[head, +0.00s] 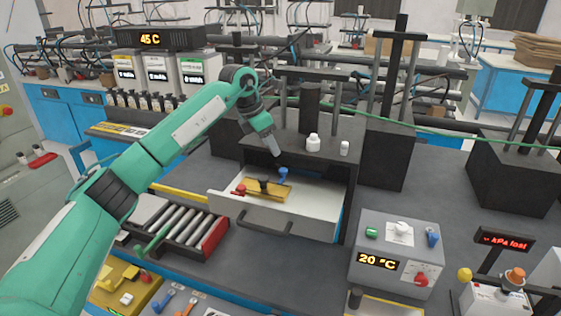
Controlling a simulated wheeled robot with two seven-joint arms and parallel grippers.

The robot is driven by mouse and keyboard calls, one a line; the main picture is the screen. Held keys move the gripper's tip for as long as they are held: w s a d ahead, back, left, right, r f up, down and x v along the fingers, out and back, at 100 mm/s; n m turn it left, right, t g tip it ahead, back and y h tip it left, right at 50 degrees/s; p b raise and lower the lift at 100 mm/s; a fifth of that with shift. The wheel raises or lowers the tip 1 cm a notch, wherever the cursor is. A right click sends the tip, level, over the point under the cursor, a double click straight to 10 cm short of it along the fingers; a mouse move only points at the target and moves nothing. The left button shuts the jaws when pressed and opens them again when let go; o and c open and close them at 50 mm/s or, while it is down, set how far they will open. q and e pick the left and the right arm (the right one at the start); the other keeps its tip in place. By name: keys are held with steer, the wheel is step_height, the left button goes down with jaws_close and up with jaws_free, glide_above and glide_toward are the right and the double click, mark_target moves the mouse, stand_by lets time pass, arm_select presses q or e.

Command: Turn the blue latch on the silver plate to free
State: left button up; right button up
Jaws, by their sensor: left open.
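The teal left arm comes in from the left. Its gripper (274,151) points down above the open white drawer (310,222) and is open. A small blue part (283,174) stands just below the fingertips, apparently with a gap. Beside it in the drawer is a yellow plate (274,192) with red and dark parts. Another blue part (432,237) sits on the silver-grey box (395,282) at right. A blue handle-shaped part (162,302) lies at the bottom edge. I cannot tell which blue part is the latch, nor its setting. My right gripper is not in view.
Dark press-like blocks (392,150) with posts rise behind and right of the drawer. White bottles (313,143) stand on the housing above it. A roller tray (186,228) is left of the drawer. A green cable (440,133) crosses behind. Grey tabletop (440,200) at right is clear.

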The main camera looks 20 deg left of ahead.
mark_target(283, 169)
arm_select(q)
steer(key=p+x, duration=0.2)
steer(key=x, duration=0.5)
steer(key=shift+w+d+f+p, duration=0.1)
steer(key=shift+d+f+p, duration=0.1)
steer(key=shift+f+p, duration=0.1)
steer(key=shift+w+d+f, duration=0.15)
steer(key=shift+w+f, duration=0.05)
steer(key=shift+f, duration=0.45)
steer(key=c, duration=1)
